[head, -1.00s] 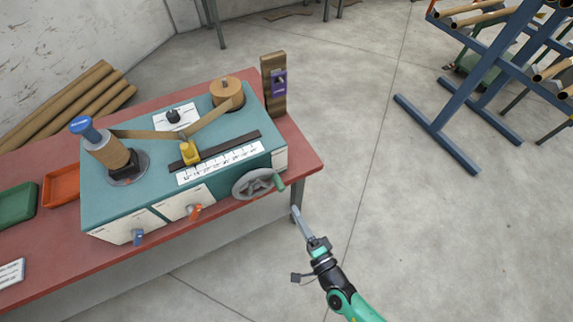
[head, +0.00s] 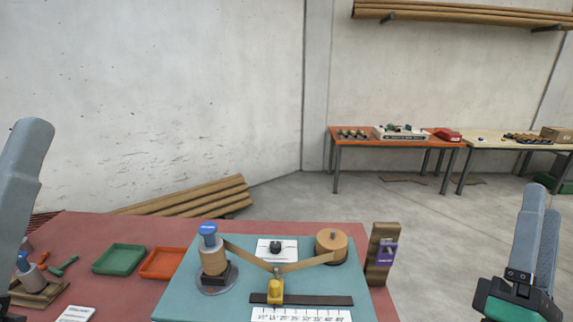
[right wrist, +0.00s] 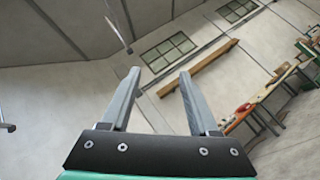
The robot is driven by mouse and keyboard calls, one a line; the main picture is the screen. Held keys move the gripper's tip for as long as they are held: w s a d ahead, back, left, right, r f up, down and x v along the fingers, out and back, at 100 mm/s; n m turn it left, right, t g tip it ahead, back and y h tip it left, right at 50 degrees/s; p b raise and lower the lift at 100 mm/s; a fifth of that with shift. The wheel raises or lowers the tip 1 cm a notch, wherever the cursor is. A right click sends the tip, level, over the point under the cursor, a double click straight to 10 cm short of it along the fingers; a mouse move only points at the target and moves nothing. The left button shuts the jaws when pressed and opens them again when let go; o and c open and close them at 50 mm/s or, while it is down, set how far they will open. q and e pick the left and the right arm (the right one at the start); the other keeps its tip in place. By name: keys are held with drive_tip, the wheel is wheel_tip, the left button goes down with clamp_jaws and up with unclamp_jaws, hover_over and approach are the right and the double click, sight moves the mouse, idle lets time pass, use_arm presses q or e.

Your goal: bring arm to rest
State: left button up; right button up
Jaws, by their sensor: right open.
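My right gripper (head: 541,203) is at the lower right of the head view, raised and clear of the bench, its fingers pointing up. In the right wrist view its two fingers (right wrist: 160,74) stand apart with nothing between them. Part of my left gripper (head: 24,165) shows at the left edge of the head view; its jaw opening cannot be made out. The teal spiral winder (head: 185,300) sits on the red bench (head: 75,235), well left of my right gripper. A brown strip (head: 245,253) runs from the wound spindle (head: 213,262) to the round roll (head: 332,244).
Green (head: 119,259) and orange (head: 163,263) trays lie left of the winder. A brown block with a purple label (head: 381,255) stands at its right. Tubes (head: 195,197) lie behind the bench. Far tables (head: 395,140) stand at the wall.

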drive_tip(key=s+a+r+m+t+y, duration=0.75)
drive_tip(key=a+r+m+y, duration=0.3)
drive_tip(key=m+y, duration=0.55)
wheel_tip(320, 180, up, 28)
drive_tip(key=y+p, duration=0.2)
drive_tip(key=p, duration=2.5)
drive_tip(key=shift+w+f+p, duration=0.2)
drive_tip(key=shift+f+p, duration=0.05)
drive_tip(key=shift+p, duration=0.1)
drive_tip(key=shift+g, duration=0.25)
